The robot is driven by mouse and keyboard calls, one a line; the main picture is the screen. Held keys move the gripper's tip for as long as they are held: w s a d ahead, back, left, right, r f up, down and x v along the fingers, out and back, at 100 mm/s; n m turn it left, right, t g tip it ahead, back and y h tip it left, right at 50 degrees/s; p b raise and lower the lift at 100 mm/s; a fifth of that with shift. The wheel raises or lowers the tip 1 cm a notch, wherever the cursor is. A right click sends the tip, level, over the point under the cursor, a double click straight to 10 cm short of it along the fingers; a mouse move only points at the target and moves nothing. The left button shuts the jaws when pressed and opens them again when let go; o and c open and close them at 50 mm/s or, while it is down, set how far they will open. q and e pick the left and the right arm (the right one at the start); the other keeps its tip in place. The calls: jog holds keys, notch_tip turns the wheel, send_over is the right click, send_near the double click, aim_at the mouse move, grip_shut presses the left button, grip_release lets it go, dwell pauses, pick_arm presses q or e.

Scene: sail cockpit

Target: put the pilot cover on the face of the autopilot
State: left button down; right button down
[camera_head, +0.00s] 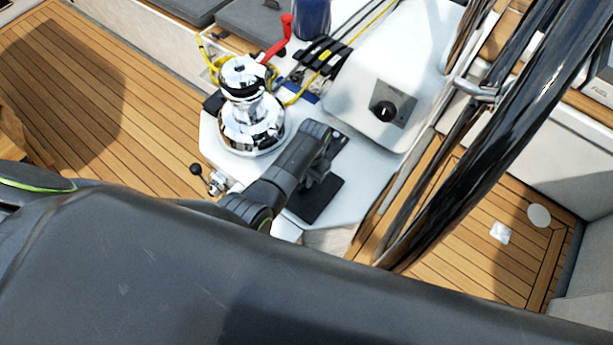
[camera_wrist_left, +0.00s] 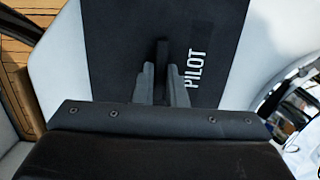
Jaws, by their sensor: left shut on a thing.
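The pilot cover (camera_wrist_left: 120,45) is a flat black panel with "PILOT" in white letters. In the left wrist view a black upright tab rises from its middle, and my left gripper (camera_wrist_left: 164,85) is shut on that tab. In the head view the cover (camera_head: 323,201) shows as a dark square at the white console's near end, partly hidden by my left gripper (camera_head: 318,180). It looks flat against or just above the console; I cannot tell whether it touches. I cannot make out the autopilot's face; the cover may hide it. My right gripper is not in view.
A chrome winch (camera_head: 251,120) stands left of my gripper on the white console (camera_head: 365,165). A grey plate with a black knob (camera_head: 385,111) is farther back. A large black wheel rim (camera_head: 480,130) crosses at right. Teak floor (camera_head: 130,100) lies left.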

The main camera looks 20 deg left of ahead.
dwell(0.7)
pick_arm(q)
jog(key=c, duration=0.9)
grip_release()
jog(key=shift+r+p, duration=3.6)
jog(key=shift+p, duration=0.4)
jog(key=shift+a+f, duration=0.1)
